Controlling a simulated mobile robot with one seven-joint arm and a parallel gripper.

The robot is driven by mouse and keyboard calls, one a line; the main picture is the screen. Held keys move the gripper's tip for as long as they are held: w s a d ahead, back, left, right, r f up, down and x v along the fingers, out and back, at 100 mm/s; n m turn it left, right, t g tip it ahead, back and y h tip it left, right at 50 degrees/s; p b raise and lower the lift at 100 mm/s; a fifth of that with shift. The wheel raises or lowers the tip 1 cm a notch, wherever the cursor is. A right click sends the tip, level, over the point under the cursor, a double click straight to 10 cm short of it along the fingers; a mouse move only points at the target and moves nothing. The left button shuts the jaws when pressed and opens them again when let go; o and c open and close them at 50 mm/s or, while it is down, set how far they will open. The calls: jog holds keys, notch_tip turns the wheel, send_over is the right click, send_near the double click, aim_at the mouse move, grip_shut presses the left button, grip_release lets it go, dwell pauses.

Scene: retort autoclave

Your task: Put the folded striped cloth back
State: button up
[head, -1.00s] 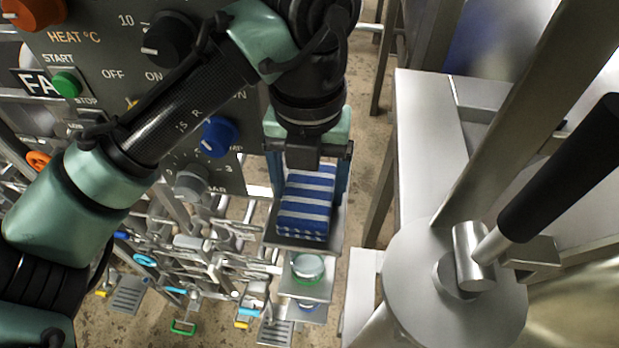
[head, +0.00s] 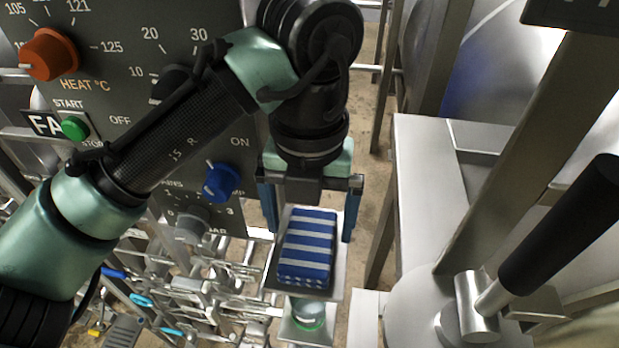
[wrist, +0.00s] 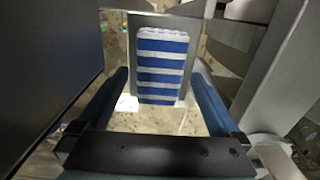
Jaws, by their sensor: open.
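The folded striped cloth (head: 307,248), blue and white, lies on a small grey metal shelf (head: 338,262) beside the control panel. My gripper (head: 311,222) is open above the cloth, with its blue fingers apart to the left and right. In the wrist view the cloth (wrist: 162,66) shows between and beyond the open fingers, and nothing is held. I cannot tell exactly how far the fingertips are from the cloth.
The control panel (head: 120,125) with knobs stands close on the left. A steel frame (head: 430,150) and a black-handled lever (head: 560,225) are on the right. A jar with a green band (head: 308,315) sits on a lower shelf. Valves and pipes fill the lower left.

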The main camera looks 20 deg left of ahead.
aim_at(310, 236)
notch_tip(310, 236, up, 10)
jog(key=shift+f, duration=0.25)
dwell(0.5)
